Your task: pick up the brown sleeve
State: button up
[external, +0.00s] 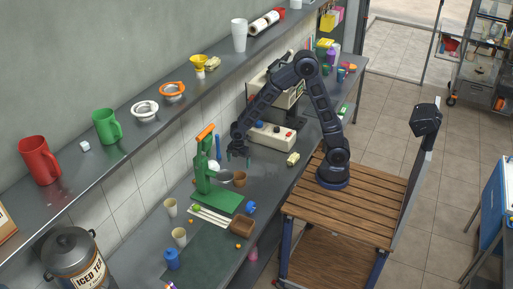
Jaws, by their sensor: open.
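The brown sleeve (240,179) looks like a small, short, cup-shaped brown piece. It stands on the grey counter just right of the green press (205,175). My gripper (238,158) points down with its fingers apart and nothing visible between them. In the picture it is just above the sleeve and apart from it. The exact height of the fingers over the counter is hard to judge from this view.
A white bowl-like piece (218,167) sits close left of the sleeve. A brown block-like box (242,226), a blue item (251,207) and pale cups (179,236) lie nearer the front. A white box with knobs (272,136) stands behind. A shelf (130,150) runs above the counter.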

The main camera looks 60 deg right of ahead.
aim_at(239, 179)
jog(key=shift+n, duration=0.4)
jog(key=f, duration=0.2)
jog(key=a+f, duration=0.1)
jog(key=f, duration=0.4)
jog(key=shift+a+f, duration=0.15)
jog(key=f, duration=0.4)
jog(key=shift+s, duration=0.4)
jog(key=shift+f, duration=0.8)
jog(key=c, duration=1.1)
